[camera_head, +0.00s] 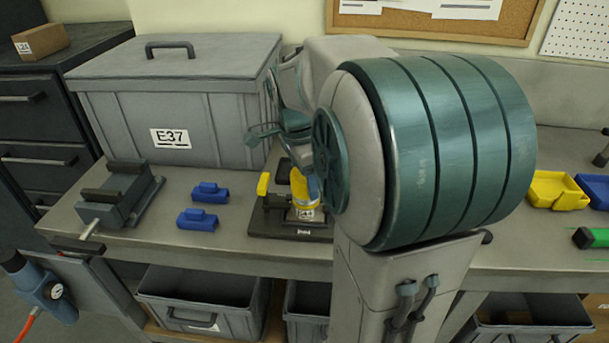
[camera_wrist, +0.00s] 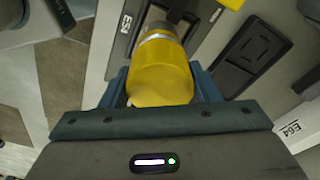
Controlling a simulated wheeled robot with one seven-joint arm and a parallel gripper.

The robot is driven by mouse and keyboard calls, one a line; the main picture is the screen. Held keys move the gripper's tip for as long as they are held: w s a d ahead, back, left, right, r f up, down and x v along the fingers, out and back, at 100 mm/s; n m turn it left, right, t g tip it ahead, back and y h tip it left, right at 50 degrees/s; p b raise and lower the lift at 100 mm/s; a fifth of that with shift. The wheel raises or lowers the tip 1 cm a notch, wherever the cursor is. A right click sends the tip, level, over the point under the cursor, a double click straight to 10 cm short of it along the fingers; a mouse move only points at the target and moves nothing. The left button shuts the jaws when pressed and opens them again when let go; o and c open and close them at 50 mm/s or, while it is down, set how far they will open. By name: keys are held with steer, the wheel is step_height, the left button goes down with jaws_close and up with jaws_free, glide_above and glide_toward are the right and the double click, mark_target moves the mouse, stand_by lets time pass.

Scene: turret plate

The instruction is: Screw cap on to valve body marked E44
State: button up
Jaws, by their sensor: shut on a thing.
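The yellow cap (camera_head: 302,190) sits upright at the top of the labelled valve body (camera_head: 306,214) in the black fixture (camera_head: 290,229) on the bench. My gripper (camera_head: 308,184) comes down from above right, and my arm hides part of the cap. In the wrist view, my gripper (camera_wrist: 162,84) is shut on the cap (camera_wrist: 160,78), with a blue finger on each side. A silver ring (camera_wrist: 158,37) shows just beyond the cap. I cannot tell how far the cap is threaded.
A yellow-handled clamp lever (camera_head: 263,185) stands left of the valve body. Two blue blocks (camera_head: 198,219) and a grey vise (camera_head: 120,195) lie further left. A big grey case marked E37 (camera_head: 190,105) stands behind.

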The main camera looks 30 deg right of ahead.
steer(key=shift+f, duration=0.3)
stand_by(0.5)
steer(key=o, duration=1)
steer(key=shift+o, duration=0.2)
step_height(320, 180, up, 14)
steer(key=a, duration=0.1)
steer(key=shift+a, duration=0.35)
steer(key=shift+f, duration=0.15)
